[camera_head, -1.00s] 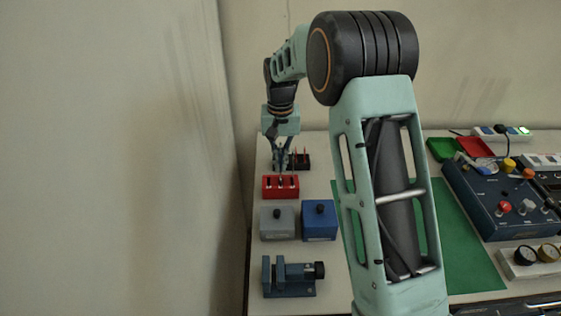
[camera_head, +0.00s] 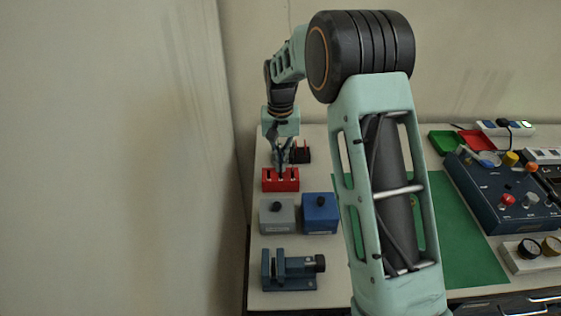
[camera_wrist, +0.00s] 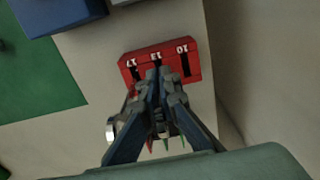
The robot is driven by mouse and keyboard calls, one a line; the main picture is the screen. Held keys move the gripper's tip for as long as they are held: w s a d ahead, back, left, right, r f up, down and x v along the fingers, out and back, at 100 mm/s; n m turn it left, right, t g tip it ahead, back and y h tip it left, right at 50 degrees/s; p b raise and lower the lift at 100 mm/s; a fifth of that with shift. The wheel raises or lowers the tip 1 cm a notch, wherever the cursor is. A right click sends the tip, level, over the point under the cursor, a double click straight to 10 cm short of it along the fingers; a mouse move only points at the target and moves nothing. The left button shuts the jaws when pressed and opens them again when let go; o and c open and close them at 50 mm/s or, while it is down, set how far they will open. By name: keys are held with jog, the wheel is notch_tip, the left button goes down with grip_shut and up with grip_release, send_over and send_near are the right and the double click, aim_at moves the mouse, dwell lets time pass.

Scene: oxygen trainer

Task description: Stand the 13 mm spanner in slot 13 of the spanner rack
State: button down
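The red spanner rack (camera_head: 268,187) stands on the table's left part. In the wrist view the rack (camera_wrist: 195,66) shows slots marked 17, 13 and 10; slot 10 looks empty. My gripper (camera_wrist: 160,88) is close over the middle slot, its fingers drawn together. A thin dark piece between the fingertips, apparently the 13 mm spanner (camera_wrist: 157,66), lines up with slot 13. The fingers hide most of it, so I cannot tell how deep it sits. In the head view my gripper (camera_head: 282,160) is just above and behind the rack. A silvery ring (camera_wrist: 110,128) shows beside the left finger.
A dark holder (camera_head: 302,155) with red uprights stands just behind the rack. A grey box (camera_head: 277,218) and a blue box (camera_head: 319,217) stand in front, with a vise (camera_head: 290,272) nearer. The green mat (camera_head: 455,250) is to the right. The wall is close left.

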jog(key=shift+f, duration=0.5)
jog(key=c, duration=2.1)
grip_release()
jog(key=shift+r, duration=0.1)
